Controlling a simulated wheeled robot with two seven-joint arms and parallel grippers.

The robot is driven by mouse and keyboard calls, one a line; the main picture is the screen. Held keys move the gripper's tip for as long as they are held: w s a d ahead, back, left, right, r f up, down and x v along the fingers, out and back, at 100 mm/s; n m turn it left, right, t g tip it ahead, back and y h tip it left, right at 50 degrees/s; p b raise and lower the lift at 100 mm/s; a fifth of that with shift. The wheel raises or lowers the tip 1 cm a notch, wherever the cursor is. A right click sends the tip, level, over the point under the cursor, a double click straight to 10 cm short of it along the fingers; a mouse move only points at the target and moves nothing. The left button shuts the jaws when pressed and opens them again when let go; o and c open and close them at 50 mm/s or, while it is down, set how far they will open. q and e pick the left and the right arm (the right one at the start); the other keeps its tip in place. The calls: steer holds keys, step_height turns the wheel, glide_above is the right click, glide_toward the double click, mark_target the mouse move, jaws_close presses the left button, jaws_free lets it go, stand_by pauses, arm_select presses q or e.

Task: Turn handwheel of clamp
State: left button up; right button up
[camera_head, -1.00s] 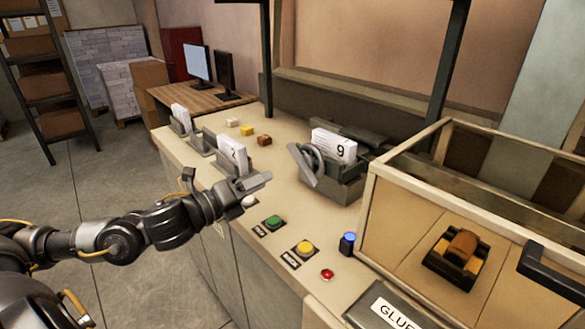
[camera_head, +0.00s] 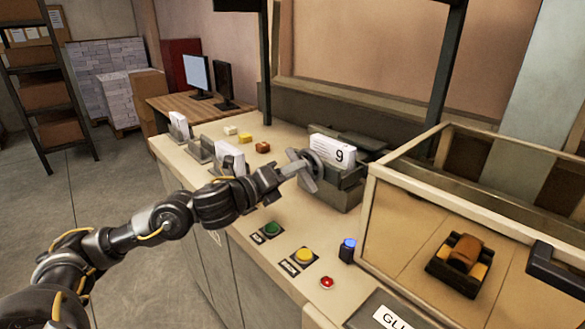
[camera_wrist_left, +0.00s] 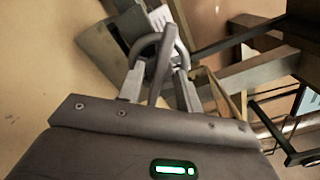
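The clamp (camera_head: 338,190) stands on the counter and holds a white stack of cards marked 9 (camera_head: 328,150). Its grey handwheel (camera_head: 316,160) is on the clamp's left side, facing my arm. My left gripper (camera_head: 287,171) is at the handwheel. In the left wrist view, the handwheel (camera_wrist_left: 161,65) reaches between the two separated fingers (camera_wrist_left: 158,86). Part of the wheel lies between them, with a gap visible toward the right finger; I cannot tell whether either finger touches it. The gripper hides part of the wheel in the head view. My right gripper is out of view.
A second card stack (camera_head: 229,155) stands behind my left forearm. Green (camera_head: 271,228) and yellow (camera_head: 304,256) buttons, a red button (camera_head: 327,282) and a blue-topped item (camera_head: 347,248) line the counter's front. A glass-sided box (camera_head: 400,190) stands to the right.

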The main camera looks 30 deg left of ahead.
arm_select(q)
steer(key=shift+w+d, duration=0.15)
steer(key=shift+w, duration=0.1)
jaws_close()
steer(key=shift+m+b, duration=0.55)
steer(key=shift+m, duration=0.05)
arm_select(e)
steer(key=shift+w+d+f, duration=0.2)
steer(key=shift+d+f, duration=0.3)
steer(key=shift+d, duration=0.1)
arm_select(q)
jaws_free()
